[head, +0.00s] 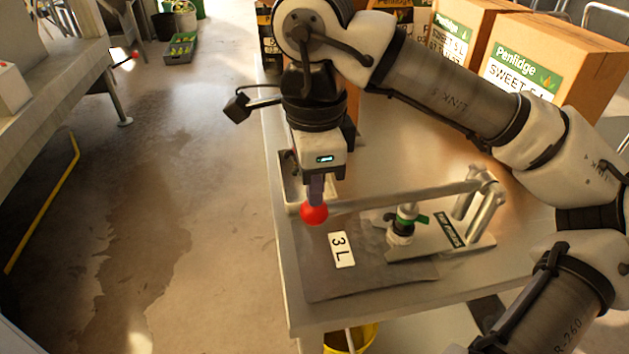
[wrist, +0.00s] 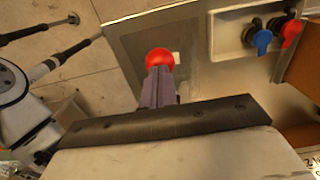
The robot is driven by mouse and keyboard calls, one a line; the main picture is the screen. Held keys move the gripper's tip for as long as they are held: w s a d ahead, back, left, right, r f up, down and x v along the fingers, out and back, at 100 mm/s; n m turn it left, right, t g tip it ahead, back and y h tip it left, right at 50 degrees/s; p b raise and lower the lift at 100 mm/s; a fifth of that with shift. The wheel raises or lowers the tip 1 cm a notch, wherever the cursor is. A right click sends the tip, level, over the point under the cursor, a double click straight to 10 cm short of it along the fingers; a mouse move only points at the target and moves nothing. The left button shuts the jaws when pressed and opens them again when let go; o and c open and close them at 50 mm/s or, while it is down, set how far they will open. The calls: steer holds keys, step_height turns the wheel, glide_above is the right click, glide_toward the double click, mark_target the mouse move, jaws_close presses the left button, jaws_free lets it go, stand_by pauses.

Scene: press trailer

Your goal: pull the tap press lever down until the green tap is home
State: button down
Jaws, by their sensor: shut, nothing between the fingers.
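The tap press stands on the table, with a lever (head: 410,195) that runs from its rear posts to a red ball knob (head: 314,212). The lever looks roughly level. The green tap (head: 405,218) sits upright under the lever at the press base (head: 460,240); I cannot tell how far it is seated. My gripper (head: 315,200) points down with its fingers shut, directly above the red knob. In the wrist view the knob (wrist: 159,59) shows just beyond the fingertips (wrist: 158,75). The fingers seem to touch or nearly touch it, with nothing between them.
A flat grey bag marked 3 L (head: 342,250) lies in front of the press. A white tray (wrist: 222,28) holds a blue tap (wrist: 261,40) and a red tap (wrist: 290,32). Penlidge cartons (head: 545,68) stand at the back right. The floor left of the table is clear.

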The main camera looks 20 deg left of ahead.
steer(key=shift+r, duration=0.1)
step_height(320, 180, up, 10)
steer(key=p, duration=0.7)
stand_by(0.6)
